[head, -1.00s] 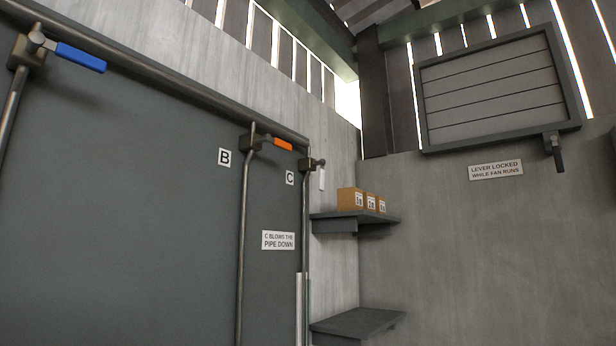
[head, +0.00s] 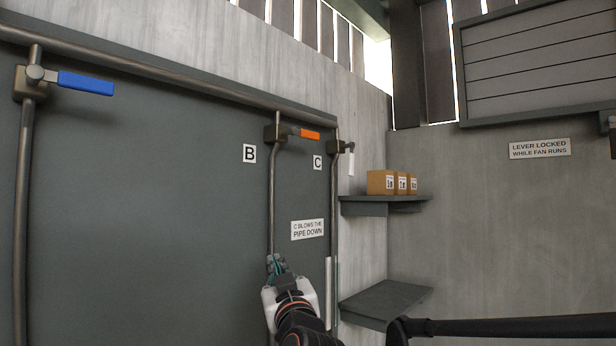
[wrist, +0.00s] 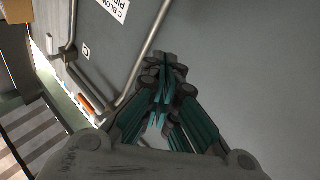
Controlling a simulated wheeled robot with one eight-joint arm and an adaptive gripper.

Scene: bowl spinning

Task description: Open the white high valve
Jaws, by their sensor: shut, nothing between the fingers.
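The white valve handle (head: 351,162) is at the upper right end of the dark panel in the head view, beside the C label. It hangs down from its dark valve body (head: 338,147) on the rightmost pipe.
An orange valve handle (head: 310,134) sticks out sideways just left of the white one. A blue handle (head: 85,83) is far left. A shelf (head: 385,204) with boxes (head: 393,182) and a lower shelf (head: 385,300) stand right of the panel. A vertical pipe (head: 271,205) runs behind my gripper.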

